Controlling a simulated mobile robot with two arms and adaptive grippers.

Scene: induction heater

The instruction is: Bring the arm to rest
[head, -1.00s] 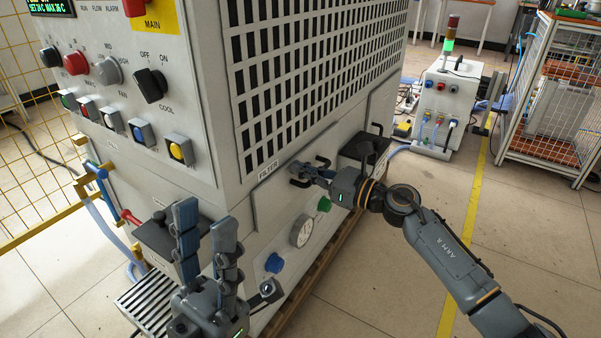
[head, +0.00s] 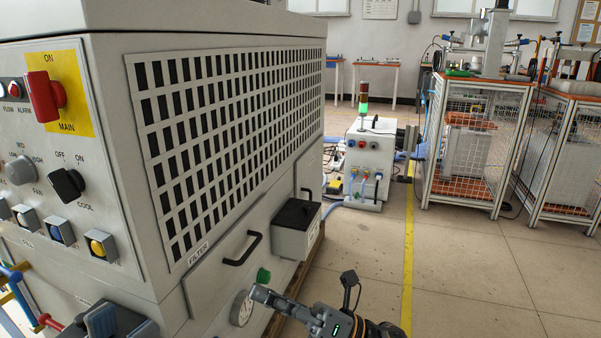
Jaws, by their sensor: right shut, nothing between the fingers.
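My right gripper (head: 262,294) is at the bottom middle, in front of the cabinet's side panel. Its fingers are together and hold nothing. It is below the black handle of the filter panel (head: 243,249) and apart from it. The gauge (head: 241,309) is beside its fingertips and partly covered.
The large grey cabinet (head: 225,65) fills the left side. A black-topped box (head: 297,228) juts from its side. A small unit with a lit green lamp (head: 363,150) stands behind. Wire-caged carts (head: 470,150) are at the right. The floor (head: 480,275) at the lower right is clear.

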